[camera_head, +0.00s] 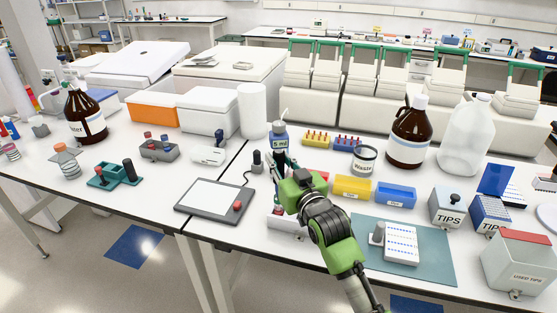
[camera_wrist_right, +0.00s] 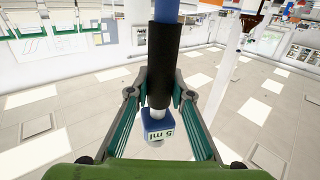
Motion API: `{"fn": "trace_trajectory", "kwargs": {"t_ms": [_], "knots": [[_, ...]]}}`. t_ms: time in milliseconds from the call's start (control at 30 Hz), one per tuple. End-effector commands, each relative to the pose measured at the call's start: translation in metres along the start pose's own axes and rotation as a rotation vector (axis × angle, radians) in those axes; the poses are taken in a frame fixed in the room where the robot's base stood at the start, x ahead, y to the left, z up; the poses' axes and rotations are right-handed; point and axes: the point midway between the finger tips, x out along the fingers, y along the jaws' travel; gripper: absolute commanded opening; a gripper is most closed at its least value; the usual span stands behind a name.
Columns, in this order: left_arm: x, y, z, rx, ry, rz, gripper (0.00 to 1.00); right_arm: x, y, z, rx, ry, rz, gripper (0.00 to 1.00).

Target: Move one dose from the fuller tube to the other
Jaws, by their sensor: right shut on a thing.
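My right gripper (camera_head: 284,166) is shut on a pipette with a blue "5 ml" label (camera_head: 279,142), held above the table near its middle. In the right wrist view, the gripper (camera_wrist_right: 161,82) has its fingers on both sides of the pipette's black grip (camera_wrist_right: 162,60); the blue "5 ml" end (camera_wrist_right: 160,130) points toward the camera. A grey rack (camera_head: 158,152) at the left holds two small capped tubes, and I cannot tell their fill levels. A teal holder (camera_head: 115,176) with dark upright parts stands in front of it. My left gripper is not in view.
Yellow (camera_head: 316,140) and blue (camera_head: 345,145) racks stand behind my gripper. A waste cup (camera_head: 364,160), brown bottle (camera_head: 408,135) and clear jug (camera_head: 466,135) are to the right. Tips boxes (camera_head: 447,207) stand farther right. A flat grey pad (camera_head: 213,197) lies left of my gripper.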

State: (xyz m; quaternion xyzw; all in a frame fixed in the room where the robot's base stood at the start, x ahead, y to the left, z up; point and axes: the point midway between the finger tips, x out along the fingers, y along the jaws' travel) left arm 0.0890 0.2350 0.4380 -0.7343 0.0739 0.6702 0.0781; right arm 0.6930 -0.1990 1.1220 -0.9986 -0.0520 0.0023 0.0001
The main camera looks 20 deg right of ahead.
Motion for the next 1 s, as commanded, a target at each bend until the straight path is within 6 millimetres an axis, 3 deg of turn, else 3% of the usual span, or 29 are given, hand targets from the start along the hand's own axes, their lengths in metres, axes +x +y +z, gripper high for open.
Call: {"fn": "trace_trajectory", "kwargs": {"t_ms": [367, 1000], "knots": [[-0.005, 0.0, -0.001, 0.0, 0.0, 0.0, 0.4, 0.0, 0.0, -0.006, 0.0, 0.002, 0.0, 0.14], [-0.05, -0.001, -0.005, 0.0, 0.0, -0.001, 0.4, 0.0, 0.0, -0.051, -0.001, 0.002, 0.0, 0.14]]}}
